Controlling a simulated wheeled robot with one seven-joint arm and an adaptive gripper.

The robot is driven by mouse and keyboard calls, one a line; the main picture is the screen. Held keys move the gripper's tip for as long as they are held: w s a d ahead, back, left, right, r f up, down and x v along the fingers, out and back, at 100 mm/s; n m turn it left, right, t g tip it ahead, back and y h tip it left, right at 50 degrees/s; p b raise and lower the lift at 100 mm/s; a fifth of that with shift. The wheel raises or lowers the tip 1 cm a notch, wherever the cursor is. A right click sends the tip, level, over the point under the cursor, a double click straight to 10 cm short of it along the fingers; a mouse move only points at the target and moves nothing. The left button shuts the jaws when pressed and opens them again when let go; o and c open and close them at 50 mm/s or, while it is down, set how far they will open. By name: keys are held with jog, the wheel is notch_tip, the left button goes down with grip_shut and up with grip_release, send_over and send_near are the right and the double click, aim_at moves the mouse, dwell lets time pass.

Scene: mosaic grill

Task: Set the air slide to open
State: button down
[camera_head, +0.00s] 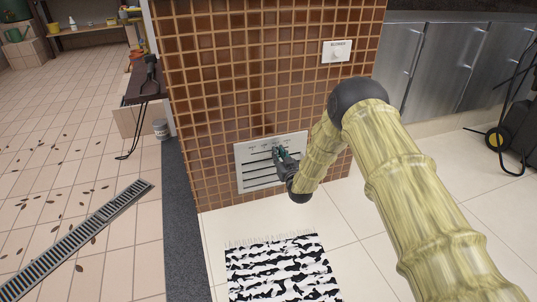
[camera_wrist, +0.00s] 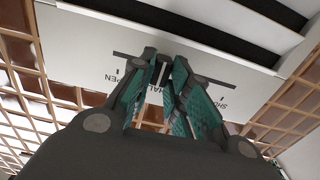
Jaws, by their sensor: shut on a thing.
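The air slide's pale plate (camera_head: 243,162) is fixed low on the brown tiled wall, with dark horizontal vent slots. It fills the upper part of the wrist view (camera_wrist: 85,38), where its printed labels appear upside down: OPEN at left, SHUT at right and a partly covered label between. A thin dark track (camera_wrist: 122,54) runs along these labels. My gripper (camera_head: 278,152), also in the wrist view (camera_wrist: 164,66), is shut on the small dark slide knob (camera_wrist: 161,72) near the middle label. The fingers hide most of the knob.
A switch plate (camera_head: 337,51) is higher on the wall. A black-and-white rug (camera_head: 280,270) lies on the floor below. Steel cabinets (camera_head: 450,65) stand at right, and a dark bench (camera_head: 148,80) at left. The floor drain (camera_head: 75,240) runs at far left.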

aim_at(288, 147)
jog(key=d, duration=0.1)
jog(key=w+d, duration=0.1)
jog(key=d, duration=0.3)
jog(key=shift+w+p, duration=0.35)
jog(key=shift+p, duration=0.05)
jog(key=shift+d, duration=0.15)
jog(key=c, duration=1.4)
grip_release()
jog(key=shift+d, duration=0.15)
jog(key=shift+o, duration=0.2)
jog(key=shift+s, duration=0.1)
jog(key=v, duration=1.1)
jog(key=shift+s, duration=0.4)
